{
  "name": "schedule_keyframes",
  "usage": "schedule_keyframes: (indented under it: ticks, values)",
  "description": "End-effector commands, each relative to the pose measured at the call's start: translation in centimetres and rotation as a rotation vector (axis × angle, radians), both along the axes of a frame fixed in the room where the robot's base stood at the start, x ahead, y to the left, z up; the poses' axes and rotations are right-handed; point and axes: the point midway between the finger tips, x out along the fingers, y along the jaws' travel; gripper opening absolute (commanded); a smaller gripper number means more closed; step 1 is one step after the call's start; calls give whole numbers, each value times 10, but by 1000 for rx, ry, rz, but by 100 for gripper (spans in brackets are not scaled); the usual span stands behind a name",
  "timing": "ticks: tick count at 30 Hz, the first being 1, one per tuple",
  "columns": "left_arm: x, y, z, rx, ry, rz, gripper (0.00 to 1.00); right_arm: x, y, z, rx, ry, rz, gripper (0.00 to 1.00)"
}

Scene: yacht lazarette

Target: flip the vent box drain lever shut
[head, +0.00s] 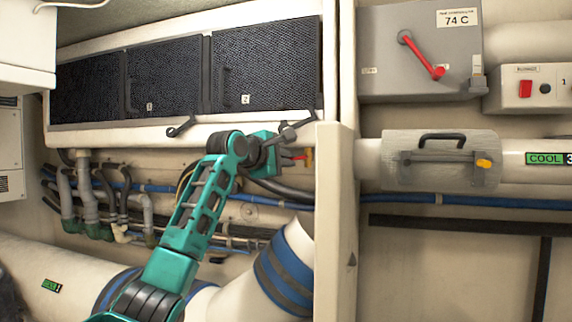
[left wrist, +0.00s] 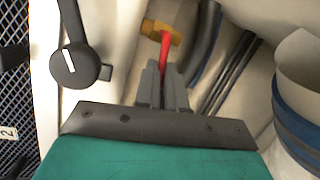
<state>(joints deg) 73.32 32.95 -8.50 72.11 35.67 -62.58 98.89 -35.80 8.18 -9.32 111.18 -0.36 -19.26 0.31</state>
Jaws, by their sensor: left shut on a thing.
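The drain lever is a slim red handle (left wrist: 165,52) on a brass-yellow valve body (left wrist: 162,30) in the left wrist view. In the head view the red handle (head: 299,157) shows as a small bit just right of my left gripper (head: 284,160), under the right end of the vent box (head: 230,124). In the left wrist view the grey fingers of my left gripper (left wrist: 163,82) are shut on the red handle, near its free end. The fingers hide that end. My right gripper is not in view.
A black latch lever (left wrist: 75,60) is close left of the gripper in the wrist view. Dark hoses (head: 280,190) run below and behind it. A cream post (head: 333,220) stands just right. A grey box with a red switch lever (head: 422,55) is at upper right.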

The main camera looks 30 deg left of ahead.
Motion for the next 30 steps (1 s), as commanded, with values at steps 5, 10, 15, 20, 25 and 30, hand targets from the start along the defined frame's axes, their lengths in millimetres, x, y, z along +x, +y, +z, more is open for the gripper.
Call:
schedule_keyframes:
  ticks: [5,10,15,20,25,30]
  values:
    - [0,0,4,97,24,1,0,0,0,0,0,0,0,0]
    - [0,0,7,155,38,1,0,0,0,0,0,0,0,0]
    - [0,0,8,183,45,1,0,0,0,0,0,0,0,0]
    - [0,0,8,189,46,1,0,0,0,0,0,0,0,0]
    - [0,0,8,189,46,2,0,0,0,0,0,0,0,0]
    - [0,1,8,188,45,1,18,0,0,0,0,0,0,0]
